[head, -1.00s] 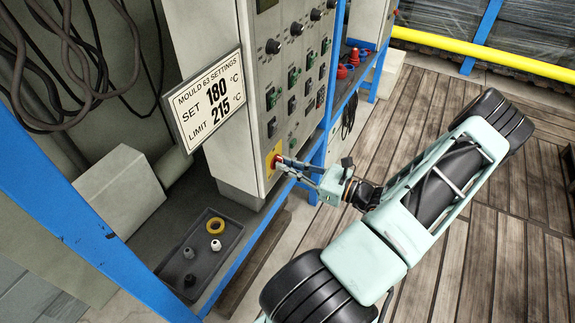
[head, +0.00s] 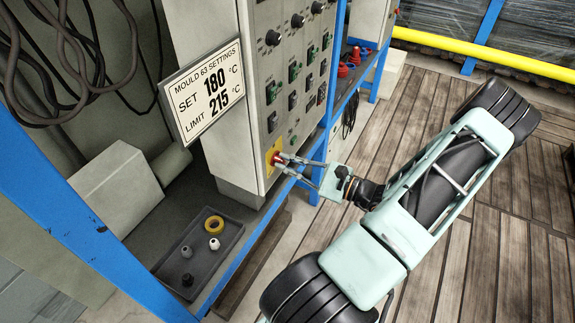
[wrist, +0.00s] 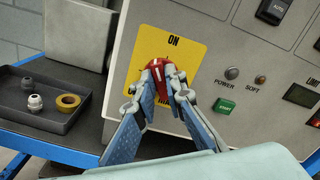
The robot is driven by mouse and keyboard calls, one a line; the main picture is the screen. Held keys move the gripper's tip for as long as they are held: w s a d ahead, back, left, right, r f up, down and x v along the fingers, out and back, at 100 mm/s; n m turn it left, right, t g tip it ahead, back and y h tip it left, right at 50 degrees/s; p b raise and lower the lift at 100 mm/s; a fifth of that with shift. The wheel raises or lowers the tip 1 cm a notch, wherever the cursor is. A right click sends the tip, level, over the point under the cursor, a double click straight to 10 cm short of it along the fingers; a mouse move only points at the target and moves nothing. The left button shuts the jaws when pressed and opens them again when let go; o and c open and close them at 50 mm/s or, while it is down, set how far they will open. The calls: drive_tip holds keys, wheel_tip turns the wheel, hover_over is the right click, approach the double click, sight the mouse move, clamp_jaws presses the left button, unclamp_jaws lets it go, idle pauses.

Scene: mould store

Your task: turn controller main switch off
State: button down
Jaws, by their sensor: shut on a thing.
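The controller (head: 228,110) is a grey cabinet on a blue-framed bench. Its main switch (wrist: 155,68) is a red rotary knob on a yellow plate (wrist: 150,48), low on the panel front, with "ON" printed above it. The lettering below is partly hidden by my fingers. My gripper (wrist: 163,90) is shut on the red knob, one finger on each side, in the wrist view. In the head view my gripper (head: 287,160) reaches the knob from the right. A white line on the knob is tilted a little from upright.
A grey tray (head: 225,243) with a yellow ring and small fittings lies left of the controller. A settings sign (head: 203,92) hangs on its side. A green button (wrist: 224,106) and lamps sit right of the switch. Open plank floor lies to the right.

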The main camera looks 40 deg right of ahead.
drive_tip(key=n+b, duration=0.2)
drive_tip(key=n, duration=0.1)
drive_tip(key=n+b, duration=0.2)
drive_tip(key=n, duration=0.2)
drive_tip(key=n+b, duration=0.3)
drive_tip(key=n, duration=0.1)
drive_tip(key=shift+s+a+f, duration=0.1)
drive_tip(key=shift+f, duration=0.2)
idle(0.4)
drive_tip(key=c, duration=2)
unclamp_jaws()
drive_tip(key=shift+r, duration=0.1)
drive_tip(key=v, duration=1.2)
drive_tip(key=shift+a+n, duration=0.1)
drive_tip(key=shift+n, duration=0.2)
